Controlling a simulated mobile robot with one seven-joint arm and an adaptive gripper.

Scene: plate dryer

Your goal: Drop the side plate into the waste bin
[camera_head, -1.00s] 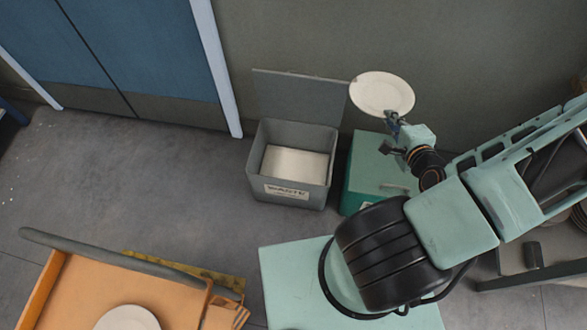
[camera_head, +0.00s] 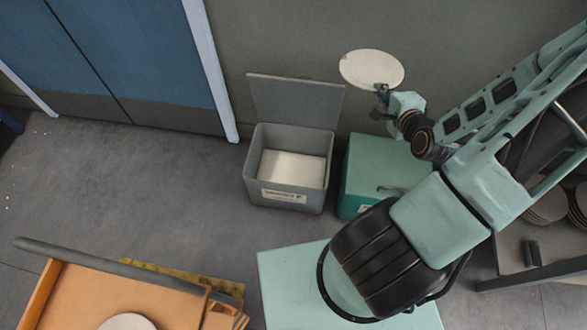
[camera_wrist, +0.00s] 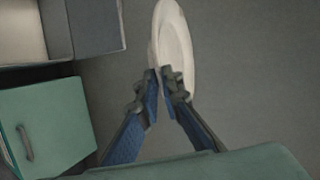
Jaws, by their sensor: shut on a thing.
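The side plate (camera_head: 372,69) is round and off-white. My gripper (camera_head: 381,90) is shut on its near edge and holds it up in the air, above and to the right of the bin in the head view. In the wrist view my gripper (camera_wrist: 163,75) pinches the rim of the plate (camera_wrist: 172,38), which shows nearly edge-on. The waste bin (camera_head: 284,195) is a grey open box with a label on its front, its lid raised at the back. A pale surface shows inside it. Part of a grey box, likely the bin, is at the top left of the wrist view.
A closed green bin (camera_head: 390,160) stands right beside the waste bin, below my gripper. An orange cart (camera_head: 110,285) with another plate (camera_head: 128,322) is at the lower left. Stacked plates (camera_head: 548,207) sit on a rack at the right. Floor left of the bin is clear.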

